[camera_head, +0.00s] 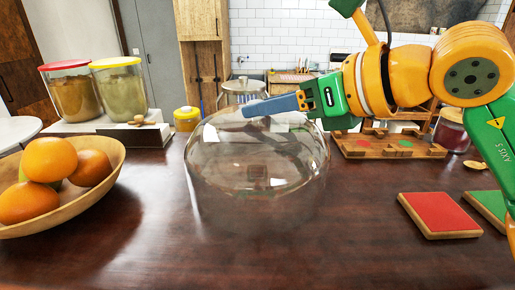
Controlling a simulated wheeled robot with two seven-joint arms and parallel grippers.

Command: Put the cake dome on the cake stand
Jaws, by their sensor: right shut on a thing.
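The cake dome (257,175) is a clear glass dome in the middle of the head view, over the dark wooden table. It looks upright; I cannot tell if its rim touches the table. My right gripper (250,108) comes in from the upper right, its blue-grey fingers level with the top of the dome. It is shut on the dome at its top; the grip point itself is hard to see. I cannot make out a cake stand clearly, neither under the dome nor elsewhere. My left gripper is not in view.
A wooden bowl (105,185) of oranges stands at the left. Jars with red (72,95) and yellow (119,90) lids stand behind it. A red-topped wooden block (440,213) and a green one (490,206) lie at the right. A wooden tray (360,152) sits behind. The front middle of the table is clear.

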